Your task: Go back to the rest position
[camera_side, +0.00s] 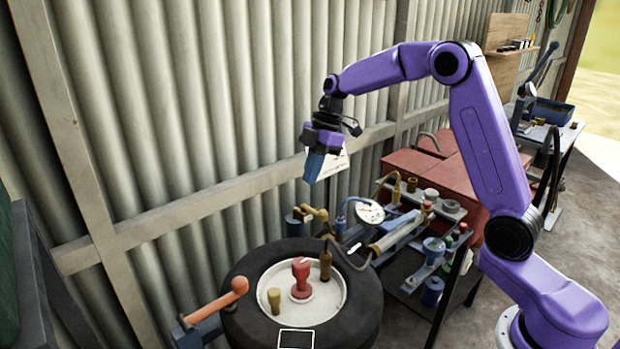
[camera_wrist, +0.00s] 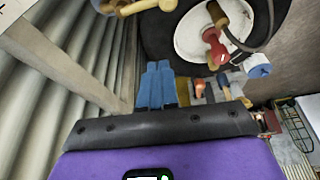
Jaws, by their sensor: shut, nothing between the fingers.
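My gripper (camera_side: 314,166) hangs in the air in the side view, near the corrugated wall and above and behind the tyre. Its blue fingers point down and are closed together with nothing between them. In the wrist view the two blue fingers of my gripper (camera_wrist: 156,66) lie side by side and touch no object. The purple arm is raised and bent, reaching from the right of the side view.
A tyre (camera_side: 362,305) with a white hub holds a red knob (camera_side: 300,275) and brass fittings. Right of it, a dark rack carries a pressure gauge (camera_side: 370,212), hoses and bottles. A red cabinet (camera_side: 455,165) stands behind. An orange-handled lever (camera_side: 215,301) is at left.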

